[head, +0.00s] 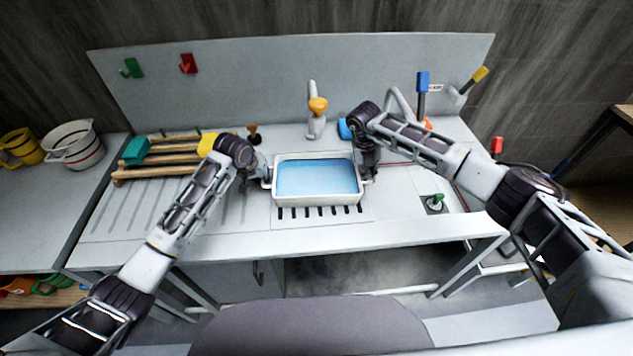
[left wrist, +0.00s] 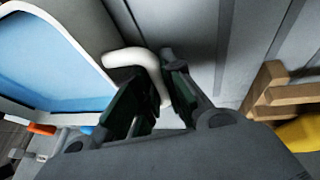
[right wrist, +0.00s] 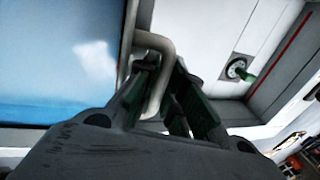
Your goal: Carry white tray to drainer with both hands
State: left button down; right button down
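The white tray (head: 281,204) holds blue liquid and sits level over the middle of the counter; I cannot tell whether it touches the surface. My left gripper (head: 264,176) is at its left end, and the left wrist view shows the fingers closed around the pale handle (left wrist: 128,57). My right gripper (head: 368,174) is at the right end, and the right wrist view shows its fingers closed around the other handle (right wrist: 157,42). Dark slots (head: 320,212) show just in front of the tray. A grooved draining area (head: 150,212) lies left of it.
A wooden rack (head: 160,172) with a teal block (head: 135,151) stands at the left. A green-topped stopper (head: 436,202) is at the right.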

dwell(0.5)
pick_arm(q)
jog(key=shift+r, duration=0.1)
pick_arm(e)
jog(key=shift+w+r, duration=0.1)
pick_arm(q)
jog(key=shift+w+r, duration=0.1)
pick_arm(e)
jog(key=shift+r, duration=0.1)
